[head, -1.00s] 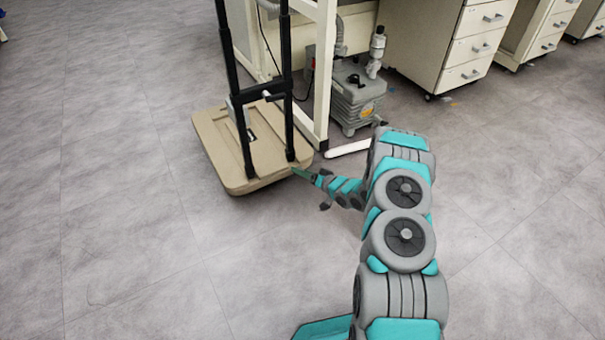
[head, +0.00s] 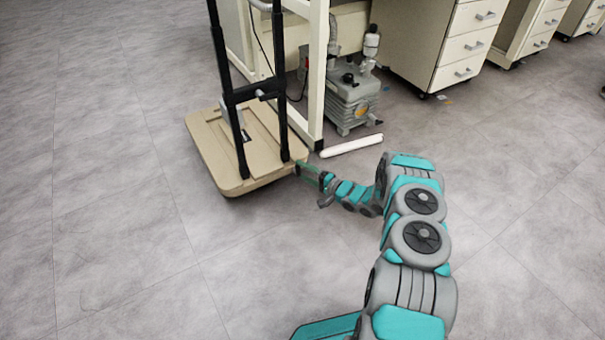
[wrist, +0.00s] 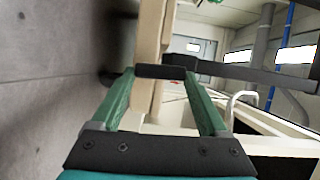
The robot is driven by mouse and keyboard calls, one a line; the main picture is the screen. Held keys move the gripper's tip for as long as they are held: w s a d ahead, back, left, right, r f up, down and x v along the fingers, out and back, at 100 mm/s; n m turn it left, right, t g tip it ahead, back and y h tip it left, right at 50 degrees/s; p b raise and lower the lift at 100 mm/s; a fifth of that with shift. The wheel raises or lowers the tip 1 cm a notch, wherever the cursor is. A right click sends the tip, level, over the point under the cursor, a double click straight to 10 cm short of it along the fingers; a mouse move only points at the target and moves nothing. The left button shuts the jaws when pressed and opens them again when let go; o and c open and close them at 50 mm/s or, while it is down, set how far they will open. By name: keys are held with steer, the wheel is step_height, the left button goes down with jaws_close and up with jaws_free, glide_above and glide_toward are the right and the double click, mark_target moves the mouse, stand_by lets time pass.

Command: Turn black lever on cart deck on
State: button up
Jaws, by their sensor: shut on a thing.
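The cart has a beige deck (head: 215,160) with black upright posts and stands left of centre in the head view. My gripper (head: 302,170) is at the deck's near right corner. In the wrist view, the two green fingers of my gripper (wrist: 160,78) are apart, with a short black bar, seemingly the black lever (wrist: 160,72), between their tips. The beige deck edge (wrist: 150,40) runs just behind it. The lever is too small to make out in the head view, and its angle to the deck is hard to judge.
A grey pump (head: 352,100) stands beneath a cream bench frame (head: 317,75) behind the cart. A white bar (head: 352,145) lies on the floor right of the deck. Drawer cabinets (head: 460,50) stand at the back right. The floor left and in front is clear.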

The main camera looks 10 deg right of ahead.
steer(key=shift+d+m, duration=0.15)
steer(key=shift+m, duration=0.25)
steer(key=o, duration=1.2)
steer(key=shift+f, duration=0.1)
steer(key=shift+o, duration=0.2)
steer(key=v, duration=0.7)
steer(key=shift+s+d, duration=0.2)
steer(key=shift+s, duration=0.1)
steer(key=shift+f, duration=0.1)
